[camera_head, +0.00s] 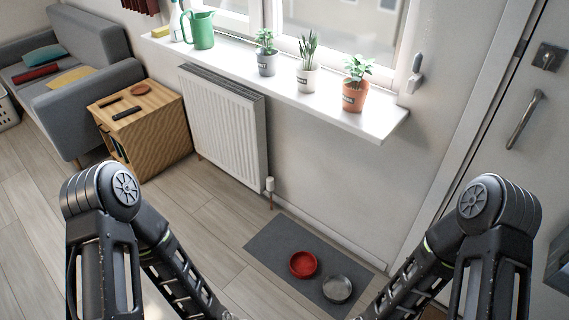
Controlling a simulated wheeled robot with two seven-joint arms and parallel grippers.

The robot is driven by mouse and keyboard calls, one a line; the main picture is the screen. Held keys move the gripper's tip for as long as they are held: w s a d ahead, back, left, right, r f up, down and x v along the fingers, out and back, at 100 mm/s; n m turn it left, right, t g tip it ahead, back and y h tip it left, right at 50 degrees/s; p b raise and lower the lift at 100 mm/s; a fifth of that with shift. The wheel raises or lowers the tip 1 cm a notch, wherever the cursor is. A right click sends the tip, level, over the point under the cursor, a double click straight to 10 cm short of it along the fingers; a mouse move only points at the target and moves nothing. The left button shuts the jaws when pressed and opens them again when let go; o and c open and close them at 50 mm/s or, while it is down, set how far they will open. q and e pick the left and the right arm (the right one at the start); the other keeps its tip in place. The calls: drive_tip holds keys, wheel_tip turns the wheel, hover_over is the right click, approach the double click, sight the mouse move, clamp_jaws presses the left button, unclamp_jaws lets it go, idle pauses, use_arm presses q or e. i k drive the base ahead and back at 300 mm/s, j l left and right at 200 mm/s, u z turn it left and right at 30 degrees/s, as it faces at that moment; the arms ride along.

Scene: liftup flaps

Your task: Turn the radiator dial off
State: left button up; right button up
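The white panel radiator (222,128) stands against the wall under the window sill. Its dial (270,184), a small white valve on a pipe, sits at the radiator's lower right corner. Its setting is too small to read. My two arms come in from the lower left and lower right, well short of the dial. Both grippers are outside the frame, below its bottom edge, so I cannot see their fingers. Nothing covers the dial.
A grey mat (262,243) with a red bowl (303,265) and a metal bowl (337,289) lies right of the dial. A wooden side table (160,140) stands left of the radiator. The sill (385,122) with potted plants juts out above. Floor before the radiator is clear.

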sight(269, 180)
drive_tip(key=i+j+z, duration=0.4)
drive_tip(key=i+j, duration=0.15)
drive_tip(key=i+j+z, duration=0.15)
drive_tip(key=j, duration=0.25)
drive_tip(key=i+j+z, duration=0.4)
drive_tip(key=j, duration=0.4)
drive_tip(key=i, duration=0.05)
